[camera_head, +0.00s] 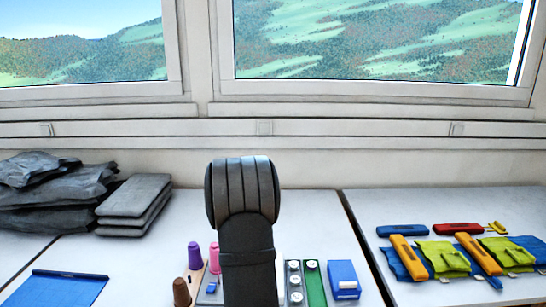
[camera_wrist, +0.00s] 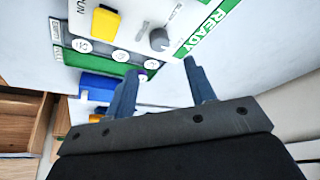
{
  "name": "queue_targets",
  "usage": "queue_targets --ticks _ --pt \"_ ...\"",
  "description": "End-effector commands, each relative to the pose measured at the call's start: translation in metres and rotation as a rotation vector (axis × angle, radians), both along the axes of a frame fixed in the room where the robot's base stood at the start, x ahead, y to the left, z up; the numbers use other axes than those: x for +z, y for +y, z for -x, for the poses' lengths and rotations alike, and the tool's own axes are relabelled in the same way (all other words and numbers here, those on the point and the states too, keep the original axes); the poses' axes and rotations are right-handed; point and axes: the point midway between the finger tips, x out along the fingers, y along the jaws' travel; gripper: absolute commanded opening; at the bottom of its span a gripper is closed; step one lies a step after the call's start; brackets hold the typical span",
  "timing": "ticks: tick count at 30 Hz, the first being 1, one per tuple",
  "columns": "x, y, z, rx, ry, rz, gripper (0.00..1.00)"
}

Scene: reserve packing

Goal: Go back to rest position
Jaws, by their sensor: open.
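My gripper (camera_wrist: 160,66) shows in the wrist view, with its two blue-grey fingers spread apart. Nothing is between the fingers. Just beyond the fingertips is a white panel with a yellow button (camera_wrist: 105,23), a grey knob (camera_wrist: 159,40) and a green READY label (camera_wrist: 208,28). I cannot tell whether the fingers touch the panel. In the head view my own dark arm stands upright at the centre front, and the gripper itself is hidden.
A green strip (camera_head: 314,286) and a blue box (camera_head: 343,279) are right of my arm; purple (camera_head: 195,256) and brown (camera_head: 181,292) cups stand left. A blue mat (camera_head: 58,289) and grey folded stack (camera_head: 134,198) lie farther left.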

Motion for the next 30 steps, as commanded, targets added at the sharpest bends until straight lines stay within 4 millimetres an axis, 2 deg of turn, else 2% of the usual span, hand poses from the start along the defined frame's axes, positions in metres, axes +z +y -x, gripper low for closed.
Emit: queue_targets --ticks 6,13,20,30 --pt "-0.041 -0.012 -0.011 0.0 0.002 0.001 0.5" --pt "-0.069 -0.02 -0.019 0.0 0.002 0.002 0.5" --pt "-0.077 -0.023 -0.023 0.001 -0.001 0.0 0.5" --pt "-0.075 -0.022 -0.022 0.003 -0.001 0.0 0.5"
